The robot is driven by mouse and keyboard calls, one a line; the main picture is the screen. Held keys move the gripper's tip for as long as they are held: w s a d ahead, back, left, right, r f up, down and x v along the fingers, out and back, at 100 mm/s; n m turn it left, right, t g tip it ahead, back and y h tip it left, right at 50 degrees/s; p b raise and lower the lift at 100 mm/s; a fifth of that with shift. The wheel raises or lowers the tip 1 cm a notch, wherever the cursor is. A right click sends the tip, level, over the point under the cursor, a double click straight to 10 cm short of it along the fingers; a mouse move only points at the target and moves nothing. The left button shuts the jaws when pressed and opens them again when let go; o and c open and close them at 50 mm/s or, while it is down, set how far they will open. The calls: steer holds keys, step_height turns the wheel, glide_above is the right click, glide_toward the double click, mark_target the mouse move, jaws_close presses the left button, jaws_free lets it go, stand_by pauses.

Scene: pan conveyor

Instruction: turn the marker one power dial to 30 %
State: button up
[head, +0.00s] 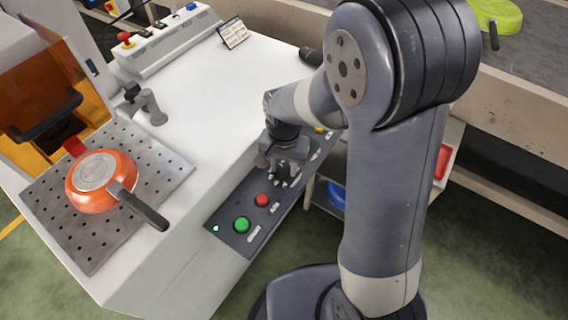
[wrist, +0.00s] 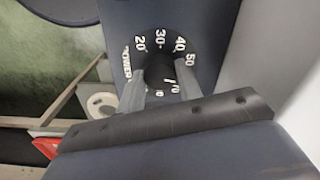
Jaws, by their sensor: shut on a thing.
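The power dial (wrist: 159,72) is a dark knob on the dark control panel (head: 230,205), with white numbers 20, 30, 40 and 50 arched around its far side and a "POWER" label at its left. My gripper (wrist: 160,88) is shut on the dial, one grey finger on each side. In the head view my gripper (head: 283,168) points down onto the panel and hides the dial. The dial's pointer cannot be made out clearly, so its setting cannot be told.
On the panel are a green button (head: 242,225) and a red button (head: 262,200), close to my gripper. An upturned orange pan (head: 90,185) lies on a perforated plate (head: 160,170) at left. A control box (head: 165,45) stands at the back of the white top.

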steer(key=n+p, duration=0.1)
steer(key=n, duration=0.9)
steer(key=shift+p, duration=0.4)
steer(key=n, duration=0.5)
steer(key=shift+n, duration=0.4)
steer(key=shift+n+p, duration=0.4)
steer(key=shift+n, duration=1.9)
steer(key=o, duration=1)
steer(key=shift+c, duration=0.2)
